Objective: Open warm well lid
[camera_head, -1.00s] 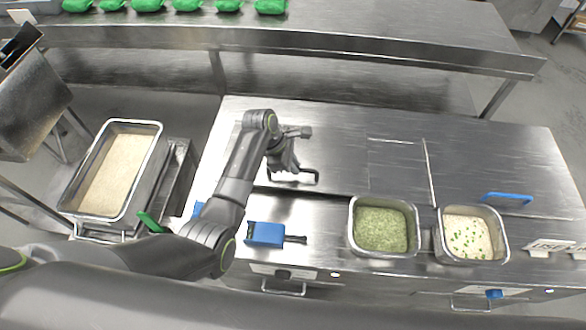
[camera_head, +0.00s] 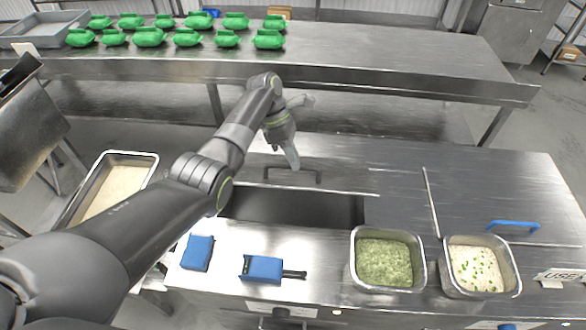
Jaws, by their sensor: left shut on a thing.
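The warm well (camera_head: 300,208) shows as a dark rectangular opening in the steel counter, left of the food pans. Its steel lid (camera_head: 345,172) lies flat behind the opening and leaves much of it uncovered. My right gripper is not in view.
Pans of green herbs (camera_head: 384,262) and pale rice with green bits (camera_head: 478,267) sit at the right front. A deep pan (camera_head: 112,190) stands left.

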